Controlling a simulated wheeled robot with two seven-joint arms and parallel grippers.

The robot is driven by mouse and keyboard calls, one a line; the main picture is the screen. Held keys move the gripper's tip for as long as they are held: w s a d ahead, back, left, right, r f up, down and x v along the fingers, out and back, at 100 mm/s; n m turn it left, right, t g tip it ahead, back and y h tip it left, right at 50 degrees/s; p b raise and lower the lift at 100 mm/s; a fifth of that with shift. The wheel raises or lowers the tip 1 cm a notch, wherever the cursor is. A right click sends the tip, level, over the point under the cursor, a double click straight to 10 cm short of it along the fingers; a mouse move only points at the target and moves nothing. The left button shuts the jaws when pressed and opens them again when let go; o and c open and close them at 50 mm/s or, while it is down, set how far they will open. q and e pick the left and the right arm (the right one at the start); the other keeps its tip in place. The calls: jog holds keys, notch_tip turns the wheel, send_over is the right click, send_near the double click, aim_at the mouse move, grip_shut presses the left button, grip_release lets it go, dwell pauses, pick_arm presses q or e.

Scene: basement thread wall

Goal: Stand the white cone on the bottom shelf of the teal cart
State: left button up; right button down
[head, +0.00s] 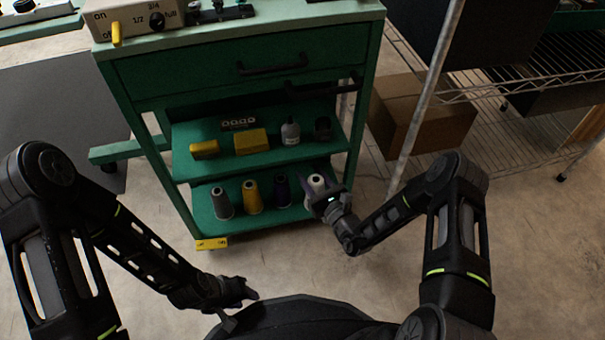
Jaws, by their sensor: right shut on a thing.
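The teal cart (352,140) stands ahead with a drawer on top and two open shelves below. Its bottom shelf (268,228) holds a grey cone (222,203), a yellow cone (253,197) and a dark blue cone (281,191), standing in a row. The white cone (316,184) is at the right end of that row, upright. My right gripper (325,196) is shut on it, partly hiding its lower part; whether its base touches the shelf I cannot tell. My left gripper (245,291) is low in front of my base, away from the cart; its finger gap is unclear.
The middle shelf above holds yellow boxes (250,141), a grey bottle (290,131) and small dark items, leaving limited height over the cones. A metal post (425,100), a wire rack (500,90) and a cardboard box (425,120) stand right of the cart. Floor in front is clear.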

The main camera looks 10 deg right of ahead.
jog(key=w+f+b, duration=0.2)
jog(key=w+b, duration=0.1)
jog(key=w, duration=0.4)
jog(key=shift+w+a, duration=0.2)
jog(key=shift+w, duration=0.15)
jog(key=shift+f+b, duration=0.1)
jog(key=shift+b, duration=0.2)
jog(key=f+b, duration=0.1)
jog(key=f, duration=0.1)
jog(key=f+b, duration=0.2)
jog(key=shift+w+f+b, duration=0.2)
jog(key=shift+f+b, duration=0.1)
jog(key=shift+f, duration=0.1)
